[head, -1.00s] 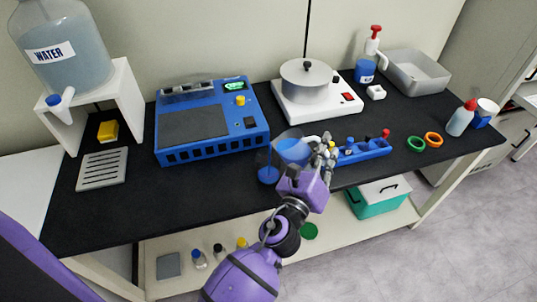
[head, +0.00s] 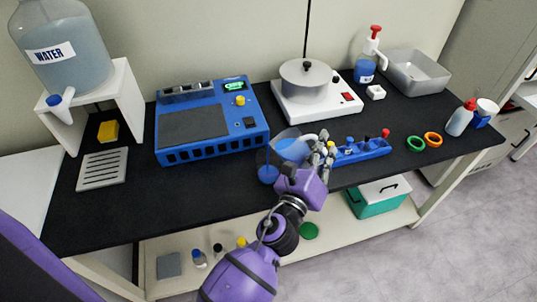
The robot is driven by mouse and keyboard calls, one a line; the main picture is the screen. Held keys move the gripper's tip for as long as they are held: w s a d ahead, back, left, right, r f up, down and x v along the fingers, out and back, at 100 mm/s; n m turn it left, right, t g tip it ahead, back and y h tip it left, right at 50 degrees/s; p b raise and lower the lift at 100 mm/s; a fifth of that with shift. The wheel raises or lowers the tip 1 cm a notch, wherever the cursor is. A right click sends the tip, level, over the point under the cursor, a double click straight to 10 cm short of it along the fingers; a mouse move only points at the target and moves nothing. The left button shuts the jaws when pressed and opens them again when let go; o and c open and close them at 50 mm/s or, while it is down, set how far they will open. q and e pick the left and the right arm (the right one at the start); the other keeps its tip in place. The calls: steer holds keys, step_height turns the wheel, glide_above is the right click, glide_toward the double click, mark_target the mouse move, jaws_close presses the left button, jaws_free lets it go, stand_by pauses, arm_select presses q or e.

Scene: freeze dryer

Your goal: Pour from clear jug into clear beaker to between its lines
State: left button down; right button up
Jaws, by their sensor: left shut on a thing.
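The clear jug (head: 292,147) holds blue liquid and is tilted to the left over the black bench. My left gripper (head: 324,152) is shut on the jug's right side. The clear beaker (head: 268,173) is below and left of the jug's lip, with blue liquid in its lower part. A thin blue streak seems to run from the jug's lip down to the beaker. The beaker's lines are too small to make out. My right gripper is not in view.
A blue instrument (head: 211,122) stands just left of the jug, and a blue rack (head: 362,151) lies right of my gripper. A white hot plate (head: 315,102) with a pot stands behind. The bench front left of the beaker is clear.

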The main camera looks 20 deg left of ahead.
mark_target(315, 140)
arm_select(q)
steer(key=shift+a+r, duration=0.3)
steer(key=shift+r, duration=0.1)
stand_by(0.4)
steer(key=shift+a+r+n+t+p, duration=0.15)
steer(key=shift+a+r+n, duration=0.15)
steer(key=shift+r+n, duration=0.3)
steer(key=shift+a+r+n+t+p, duration=0.15)
steer(key=shift+a+r+n, duration=0.15)
steer(key=shift+r+n, duration=0.25)
stand_by(2.8)
steer(key=shift+a+n, duration=0.2)
steer(key=shift+n, duration=0.25)
stand_by(1.5)
